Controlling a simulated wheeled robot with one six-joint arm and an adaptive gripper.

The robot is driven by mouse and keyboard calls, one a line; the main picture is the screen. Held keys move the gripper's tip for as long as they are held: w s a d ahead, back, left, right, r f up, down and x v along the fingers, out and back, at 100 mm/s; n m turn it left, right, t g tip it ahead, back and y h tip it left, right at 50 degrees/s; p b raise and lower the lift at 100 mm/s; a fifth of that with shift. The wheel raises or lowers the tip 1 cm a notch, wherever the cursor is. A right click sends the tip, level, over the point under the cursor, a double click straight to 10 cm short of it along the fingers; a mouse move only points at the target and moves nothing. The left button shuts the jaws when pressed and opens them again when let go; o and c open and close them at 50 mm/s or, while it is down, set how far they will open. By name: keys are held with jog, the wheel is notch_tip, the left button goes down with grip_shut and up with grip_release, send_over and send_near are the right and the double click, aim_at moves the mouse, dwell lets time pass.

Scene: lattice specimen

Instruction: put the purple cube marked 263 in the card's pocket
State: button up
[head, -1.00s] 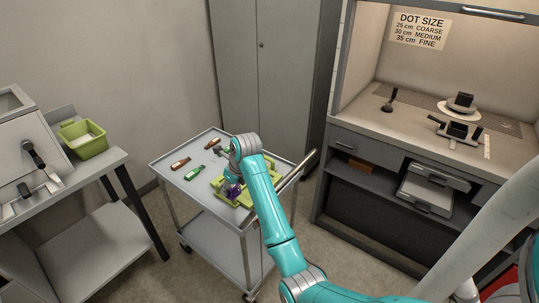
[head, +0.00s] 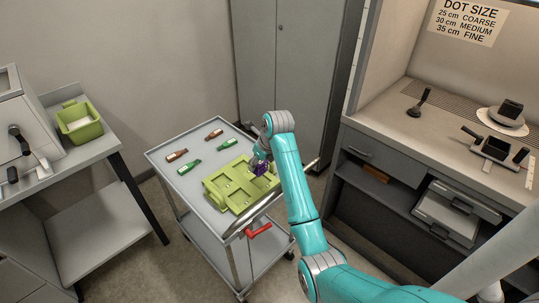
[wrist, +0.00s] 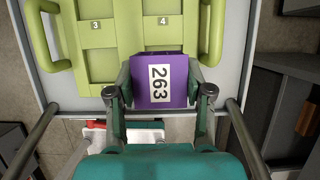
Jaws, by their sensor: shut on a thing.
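The purple cube (wrist: 175,69) has a white label reading 263 facing the wrist camera. It also shows small in the head view (head: 259,169). My gripper (wrist: 160,88) is shut on it, with one finger on each side. They are at the right part of a green pocketed tray (head: 224,190) on the cart. In the wrist view, the cube overlaps the tray's near edge, below recesses labelled 3 (wrist: 96,26) and 4 (wrist: 164,21). I cannot tell the cube's height above the tray. No separate card is readable.
The grey cart (head: 157,157) carries several small brown and green bottles (head: 189,166) left of the tray. A rail runs along its near side, with a red handle (head: 258,231) below. A bench (head: 390,124) stands right, a green bin (head: 79,123) left.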

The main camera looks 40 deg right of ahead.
aim_at(260, 172)
jog(key=shift+d+f, duration=0.25)
jog(key=shift+f, duration=2.35)
jog(key=o, duration=0.4)
jog(key=c, duration=0.3)
